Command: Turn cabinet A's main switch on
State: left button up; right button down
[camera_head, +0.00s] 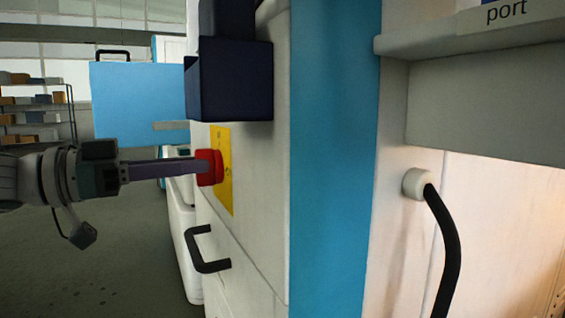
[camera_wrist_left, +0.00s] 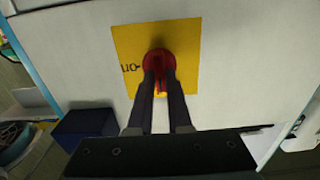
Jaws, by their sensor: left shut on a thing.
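The main switch is a red knob (camera_head: 209,167) on a yellow plate (camera_head: 225,178) on the side of a white cabinet (camera_head: 258,80). The left wrist view shows the red knob (camera_wrist_left: 158,60) at the middle of the yellow plate (camera_wrist_left: 190,40), with "on" lettering at one side. My left gripper (camera_head: 200,167) reaches in from the left and is shut on the knob. In the left wrist view its fingers (camera_wrist_left: 160,78) lie on either side of the knob's grip and hide part of it. I cannot tell the switch's position for certain. My right gripper is not in view.
A dark blue box (camera_head: 235,82) juts from the cabinet above the switch. A black handle (camera_head: 205,250) sticks out below it. At right are a grey ledge labelled "port" (camera_head: 480,40) and a black cable (camera_head: 447,250). Open floor (camera_head: 100,260) lies at left.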

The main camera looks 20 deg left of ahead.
pick_arm(q)
grip_shut()
jog(key=shift+m, duration=0.4)
jog(key=m, duration=1.7)
jog(key=shift+s+d+f, duration=0.2)
jog(key=shift+f, duration=0.1)
jog(key=shift+m, duration=0.3)
jog(key=o, duration=0.7)
grip_release()
